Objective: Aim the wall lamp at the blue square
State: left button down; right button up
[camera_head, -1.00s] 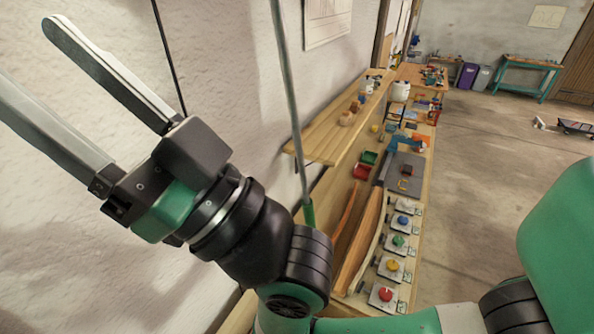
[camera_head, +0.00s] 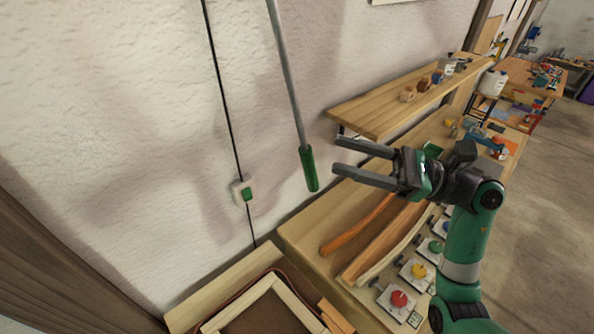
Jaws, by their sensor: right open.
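A thin grey rod (camera_head: 287,70) comes down from the top edge in front of the wall and ends in a green handle (camera_head: 309,169). The lamp itself and the blue square do not show in this view. My right gripper (camera_head: 338,156) is open and empty, its fingers pointing left. Its fingertips are just right of the green handle and look apart from it; the depth between them is hard to judge. My left gripper is out of view.
A wooden shelf (camera_head: 410,96) juts from the wall behind my right gripper. Below is a bench with curved laths (camera_head: 357,226) and coloured knobs, among them a red knob (camera_head: 398,299). A green wall switch (camera_head: 246,194) sits on a black cable. A wooden frame (camera_head: 262,304) lies at the bottom.

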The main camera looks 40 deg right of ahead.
jog(key=d+f+g+h, duration=0.1)
jog(key=d+f+h, duration=0.25)
jog(key=f, duration=0.35)
jog(key=p+x, duration=0.2)
jog(key=x, duration=1)
jog(key=shift+r+m, duration=0.3)
jog(key=shift+m, duration=0.1)
jog(key=shift+s+y, duration=0.15)
jog(key=shift+y, duration=0.1)
grip_shut()
